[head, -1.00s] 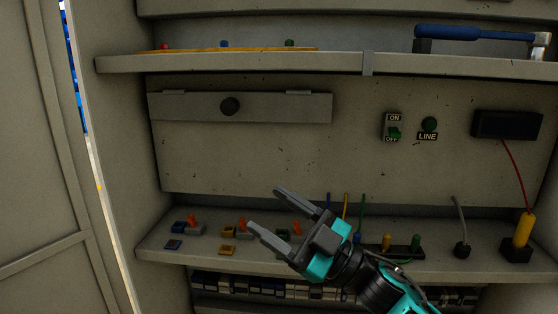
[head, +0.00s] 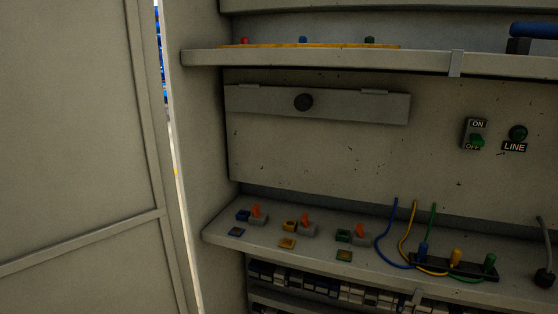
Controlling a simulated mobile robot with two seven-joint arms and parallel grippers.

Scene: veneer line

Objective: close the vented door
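A large plain grey door panel (head: 75,120) with a raised frame stands at the left of the head view, beside the open cabinet. I see no vents on the part in view, so I cannot tell if it is the vented door. A narrow bright gap shows between its edge and the cabinet's left side wall (head: 205,130). Neither of my grippers is in the head view now.
The cabinet has an upper shelf (head: 320,60) and a lower shelf (head: 335,245) with small coloured blocks and a black strip with wires (head: 455,265). The back panel carries a hinged flap (head: 350,105) with a black knob and an ON/OFF switch (head: 475,135).

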